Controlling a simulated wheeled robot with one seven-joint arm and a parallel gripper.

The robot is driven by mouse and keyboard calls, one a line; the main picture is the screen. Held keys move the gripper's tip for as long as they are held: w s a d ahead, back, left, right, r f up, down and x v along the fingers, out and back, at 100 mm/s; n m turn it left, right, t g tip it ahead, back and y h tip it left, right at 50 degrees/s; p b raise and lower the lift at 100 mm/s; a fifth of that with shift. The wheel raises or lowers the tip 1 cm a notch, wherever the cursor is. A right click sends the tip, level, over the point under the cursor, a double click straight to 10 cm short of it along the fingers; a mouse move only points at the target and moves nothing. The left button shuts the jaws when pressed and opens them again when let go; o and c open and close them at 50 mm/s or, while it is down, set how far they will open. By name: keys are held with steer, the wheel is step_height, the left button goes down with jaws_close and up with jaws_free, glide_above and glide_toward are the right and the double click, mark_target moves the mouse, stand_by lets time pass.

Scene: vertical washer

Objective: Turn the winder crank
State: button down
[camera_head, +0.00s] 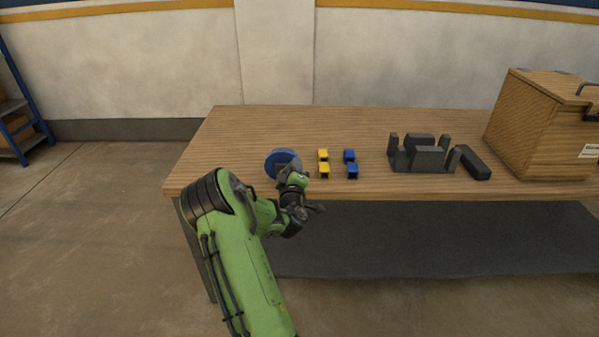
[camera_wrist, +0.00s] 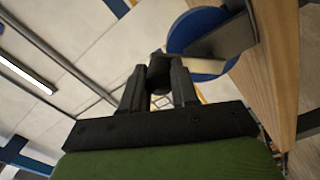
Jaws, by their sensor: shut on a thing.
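The winder shows as a blue disc (camera_head: 281,158) at the left front part of the wooden table, partly covered by my wrist. In the wrist view the blue disc (camera_wrist: 186,32) has a dark grey bracket (camera_wrist: 228,38) and a pale bar (camera_wrist: 200,66) reaching toward my fingers. My gripper (camera_wrist: 161,80) is shut on a dark, knob-like crank handle (camera_wrist: 159,70) beside the disc. In the head view my gripper (camera_head: 287,174) is at the winder's front side, and the handle is hidden there.
On the table (camera_head: 250,125), yellow blocks (camera_head: 323,162) and blue blocks (camera_head: 350,163) stand just right of the winder. Dark grey fixtures (camera_head: 425,155) and a wooden crate (camera_head: 540,125) are farther right. The tabletop behind the winder is clear.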

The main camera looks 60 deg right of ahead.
steer(key=shift+w+a+r+n+p, duration=0.2)
steer(key=shift+w+a+n+p, duration=0.4)
steer(key=shift+n, duration=0.85)
steer(key=shift+w+a+r+n+p, duration=0.15)
steer(key=shift+w+r+n+p, duration=0.15)
steer(key=shift+w+n, duration=0.9)
steer(key=shift+w+a+r+n+p, duration=0.15)
steer(key=shift+w+a+n+p, duration=0.35)
steer(key=shift+n, duration=1.25)
steer(key=shift+d, duration=0.1)
steer(key=c, duration=0.9)
jaws_free()
steer(key=shift+o, duration=0.2)
steer(key=b+v, duration=0.9)
steer(key=v, duration=0.6)
steer(key=shift+s+a+b, duration=0.2)
steer(key=shift+a+b, duration=0.1)
steer(key=shift+a, duration=0.1)
